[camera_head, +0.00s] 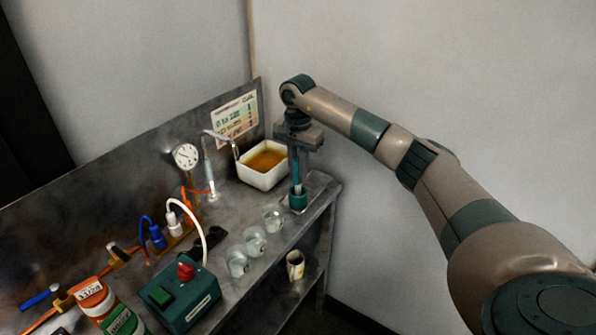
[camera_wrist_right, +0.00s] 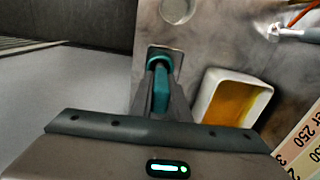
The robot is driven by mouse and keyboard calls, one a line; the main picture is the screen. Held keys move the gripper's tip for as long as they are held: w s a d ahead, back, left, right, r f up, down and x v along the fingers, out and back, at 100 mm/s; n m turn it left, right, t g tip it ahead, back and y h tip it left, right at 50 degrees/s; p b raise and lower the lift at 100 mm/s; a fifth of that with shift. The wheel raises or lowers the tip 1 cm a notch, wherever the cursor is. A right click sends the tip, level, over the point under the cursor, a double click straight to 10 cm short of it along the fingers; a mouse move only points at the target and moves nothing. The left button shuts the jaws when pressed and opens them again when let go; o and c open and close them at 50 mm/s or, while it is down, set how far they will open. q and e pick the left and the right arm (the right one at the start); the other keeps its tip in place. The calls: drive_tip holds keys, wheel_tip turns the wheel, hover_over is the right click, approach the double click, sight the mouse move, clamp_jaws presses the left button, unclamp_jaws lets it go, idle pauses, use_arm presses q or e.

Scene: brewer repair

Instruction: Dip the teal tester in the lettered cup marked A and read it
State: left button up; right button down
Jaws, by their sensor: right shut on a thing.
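The teal tester (camera_head: 296,172) stands upright, its lower end at a short teal holder (camera_head: 298,201) near the bench's right end. My right gripper (camera_head: 296,158) is shut on the tester's upper part from above. In the right wrist view the tester (camera_wrist_right: 161,90) is between the fingers of my right gripper (camera_wrist_right: 160,88). I cannot tell whether the tip is inside the holder. Several clear cups stand in a row along the front edge: a right one (camera_head: 273,219), a middle one (camera_head: 255,243) and a left one (camera_head: 237,263). Their letters are too small to read. My left gripper is out of view.
A white basin (camera_head: 262,176) with amber liquid sits behind the tester, under a curved spout. A gauge (camera_head: 186,156), a green box (camera_head: 180,297) with a red knob, and orange and green containers stand to the left. A patterned cup (camera_head: 295,265) is on the lower shelf.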

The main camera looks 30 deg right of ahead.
drive_tip(key=shift+f+b, duration=0.45)
drive_tip(key=shift+b, duration=0.05)
idle(1.1)
drive_tip(key=c, duration=1)
unclamp_jaws()
drive_tip(key=shift+c, duration=0.2)
drive_tip(key=shift+r, duration=0.1)
drive_tip(key=shift+r+p, duration=1.75)
drive_tip(key=shift+r, duration=1.65)
drive_tip(key=shift+s+f, duration=0.1)
